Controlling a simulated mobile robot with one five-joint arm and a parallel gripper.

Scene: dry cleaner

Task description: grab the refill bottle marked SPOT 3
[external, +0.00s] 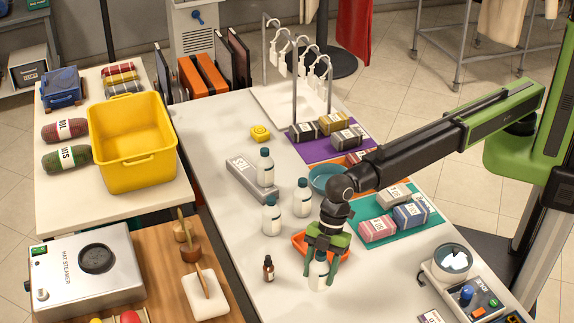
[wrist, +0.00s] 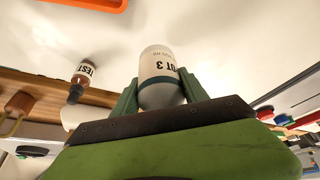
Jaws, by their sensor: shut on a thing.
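In the external view my gripper (external: 325,262) points down around the white bottle (external: 318,274) at the front of the white table. Whether the bottle touches the table is hard to tell. Three similar white bottles with dark caps stand farther back: one (external: 271,216), another (external: 302,199) and a third (external: 265,168) by a grey block.
A small brown dropper bottle (external: 268,268) stands left of my gripper. An orange tray (external: 303,243) lies just behind it. A teal mat (external: 372,220) with wrapped bundles is at the right. A blue bowl (external: 321,178) stands farther back. The table's front left is mostly clear.

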